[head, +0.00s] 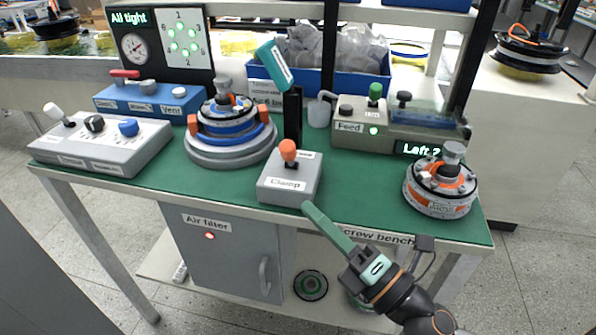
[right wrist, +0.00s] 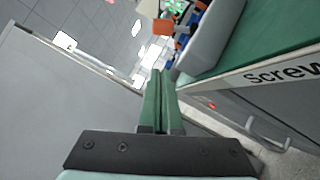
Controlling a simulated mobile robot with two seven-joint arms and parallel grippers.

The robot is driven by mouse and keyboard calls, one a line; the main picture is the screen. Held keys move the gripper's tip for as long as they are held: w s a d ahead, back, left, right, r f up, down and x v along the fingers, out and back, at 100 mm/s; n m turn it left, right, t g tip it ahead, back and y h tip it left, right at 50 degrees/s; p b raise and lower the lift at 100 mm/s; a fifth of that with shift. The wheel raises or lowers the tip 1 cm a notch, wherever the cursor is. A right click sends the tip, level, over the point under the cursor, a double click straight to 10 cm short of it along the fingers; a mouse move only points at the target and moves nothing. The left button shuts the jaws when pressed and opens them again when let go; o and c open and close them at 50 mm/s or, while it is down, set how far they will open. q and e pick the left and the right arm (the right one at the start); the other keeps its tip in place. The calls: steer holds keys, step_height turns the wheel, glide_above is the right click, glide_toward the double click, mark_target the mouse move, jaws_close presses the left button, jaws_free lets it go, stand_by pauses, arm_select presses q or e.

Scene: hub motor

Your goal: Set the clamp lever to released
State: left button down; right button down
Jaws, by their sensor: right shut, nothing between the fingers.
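The clamp lever (head: 288,152) has an orange knob on a short dark stem. It stands on a grey box (head: 283,187) labelled "Clamp" near the front edge of the green bench, and looks roughly upright. The orange knob (right wrist: 163,27) and the side of the grey box (right wrist: 212,42) also show in the right wrist view. My right gripper (head: 308,206) is shut and empty, its green fingers pointing up and left. Its tips are in front of the box's lower right corner, below the lever and apart from it. My left gripper is not in view.
A hub motor in a round fixture (head: 218,160) stands behind left of the box; another hub motor (head: 440,187) is at right. A switch box (head: 90,150) is far left, the "Feed" box (head: 362,137) behind. Green surface right of the box is clear.

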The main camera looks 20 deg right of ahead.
mark_target(298, 191)
steer(key=x, duration=0.1)
steer(key=p+x, duration=0.1)
steer(key=x, duration=0.1)
steer(key=p+x, duration=0.1)
steer(key=shift+w+a+r, duration=0.1)
steer(key=shift+w+r, duration=0.2)
steer(key=shift+r, duration=0.05)
steer(key=shift+w+d+r+p, duration=0.25)
steer(key=shift+w+p, duration=0.05)
steer(key=shift+w, duration=0.2)
steer(key=shift+w+d+r+p, duration=0.2)
steer(key=shift+w+p, duration=0.05)
steer(key=shift+w, duration=0.25)
steer(key=shift+w+d+r, duration=0.15)
steer(key=shift+w+d, duration=0.15)
steer(key=shift+w, duration=0.3)
steer(key=shift+r+p, duration=0.3)
steer(key=shift+p, duration=0.55)
steer(key=shift+m+h, duration=0.3)
steer(key=shift+m, duration=0.1)
